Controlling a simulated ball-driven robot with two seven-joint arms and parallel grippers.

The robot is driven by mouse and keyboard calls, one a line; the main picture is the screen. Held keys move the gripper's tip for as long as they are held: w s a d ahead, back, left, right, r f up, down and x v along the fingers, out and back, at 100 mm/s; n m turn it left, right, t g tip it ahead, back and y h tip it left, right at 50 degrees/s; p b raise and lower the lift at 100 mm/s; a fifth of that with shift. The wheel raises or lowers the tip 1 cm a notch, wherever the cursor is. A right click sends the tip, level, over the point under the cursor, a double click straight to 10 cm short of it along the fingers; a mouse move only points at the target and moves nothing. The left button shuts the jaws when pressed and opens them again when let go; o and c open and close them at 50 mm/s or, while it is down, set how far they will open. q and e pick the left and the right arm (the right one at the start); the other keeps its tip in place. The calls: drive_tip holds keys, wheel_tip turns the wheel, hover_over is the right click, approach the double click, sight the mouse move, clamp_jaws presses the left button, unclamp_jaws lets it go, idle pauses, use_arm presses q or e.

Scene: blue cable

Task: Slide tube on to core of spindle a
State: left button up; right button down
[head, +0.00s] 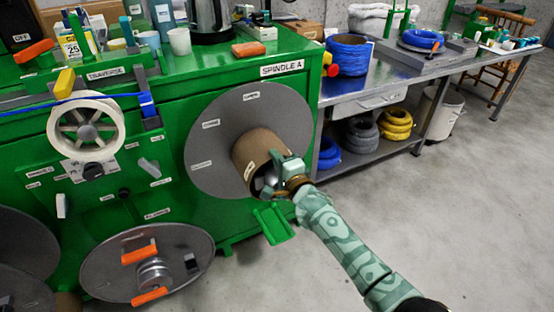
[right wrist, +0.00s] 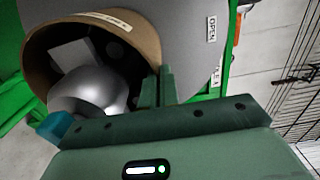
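The brown cardboard tube (head: 256,150) sits in front of the grey disc of spindle A (head: 215,150), its far end against or close to the disc. I cannot tell if they touch. In the right wrist view the tube's open end (right wrist: 140,30) shows, with a rounded silver part (right wrist: 95,90), apparently the core, inside it. My right gripper (head: 284,165) is at the right rim of the tube's open end. In the right wrist view its fingers (right wrist: 158,85) are close together with the tube's wall between them. My left gripper is not in view.
The green machine (head: 150,190) carries a white wheel (head: 86,130) and a lower metal disc (head: 148,262). A green pedal-like plate (head: 272,224) sticks out below the tube. A metal bench (head: 440,70) with blue cable coils (head: 348,54) stands behind. The floor at right is clear.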

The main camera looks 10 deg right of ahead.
drive_tip(key=shift+w+a, duration=0.15)
drive_tip(key=shift+w, duration=0.2)
drive_tip(key=shift+r+b, duration=0.2)
drive_tip(key=shift+b, duration=0.1)
idle(0.8)
drive_tip(key=shift+f+b, duration=0.35)
drive_tip(key=shift+f, duration=0.25)
drive_tip(key=c, duration=1.1)
unclamp_jaws()
drive_tip(key=shift+w+a, duration=0.15)
drive_tip(key=shift+f, duration=0.6)
drive_tip(key=shift+c, duration=1.8)
drive_tip(key=shift+p+v, duration=0.3)
drive_tip(key=shift+v, duration=0.55)
